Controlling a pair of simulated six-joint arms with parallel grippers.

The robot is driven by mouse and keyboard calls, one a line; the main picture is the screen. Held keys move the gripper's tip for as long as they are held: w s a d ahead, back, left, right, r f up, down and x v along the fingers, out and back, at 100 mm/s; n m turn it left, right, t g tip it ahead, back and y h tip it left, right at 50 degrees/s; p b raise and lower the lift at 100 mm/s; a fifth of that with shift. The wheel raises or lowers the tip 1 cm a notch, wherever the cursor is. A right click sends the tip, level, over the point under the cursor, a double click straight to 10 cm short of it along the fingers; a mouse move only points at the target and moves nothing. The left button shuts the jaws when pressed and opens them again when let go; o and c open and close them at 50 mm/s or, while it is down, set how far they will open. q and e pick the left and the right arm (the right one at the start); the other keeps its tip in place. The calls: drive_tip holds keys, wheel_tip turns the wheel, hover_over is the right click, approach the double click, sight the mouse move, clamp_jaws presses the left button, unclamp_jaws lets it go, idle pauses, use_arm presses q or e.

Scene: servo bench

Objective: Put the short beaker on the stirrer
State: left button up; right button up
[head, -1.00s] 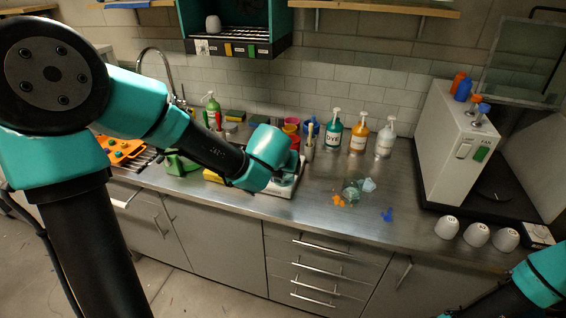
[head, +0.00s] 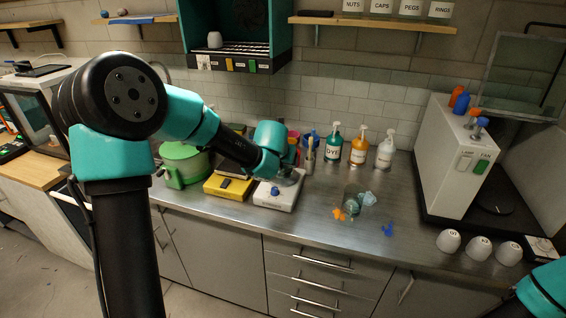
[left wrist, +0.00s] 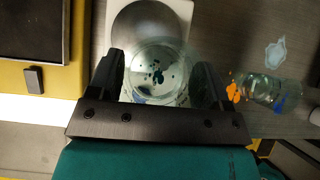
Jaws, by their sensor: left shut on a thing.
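My left gripper (left wrist: 165,85) is shut on the short beaker (left wrist: 158,72), a clear glass with dark blue-green specks, seen from above between the fingers in the left wrist view. The stirrer (head: 277,196) is a white box with a blue knob on its front; its round grey plate (left wrist: 150,24) shows beyond the beaker. The beaker overlaps the plate's near part in that view; I cannot tell whether it touches. In the head view my left gripper is over the stirrer's back part and the arm mostly hides the beaker. My right gripper is out of view.
A yellow device (head: 228,187) and a green pot (head: 183,163) stand left of the stirrer. To the right is another glass vessel (head: 352,199) near orange and blue splotches. Dye bottles (head: 358,147) line the back. White cups (head: 479,247) stand at right.

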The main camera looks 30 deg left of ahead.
use_arm(q)
drive_tip(key=shift+w+a+f, duration=0.1)
drive_tip(key=shift+w+a, duration=0.35)
drive_tip(key=shift+w, duration=0.45)
drive_tip(key=shift+w+a+f, duration=0.1)
drive_tip(key=shift+w+a, duration=0.3)
drive_tip(key=shift+w, duration=0.45)
drive_tip(key=shift+w+a, duration=0.15)
drive_tip(key=shift+w, duration=0.15)
drive_tip(key=shift+w+f, duration=0.1)
drive_tip(key=shift+f, duration=1.7)
drive_tip(key=shift+f, duration=0.1)
drive_tip(key=o, duration=1.1)
drive_tip(key=shift+c, duration=0.2)
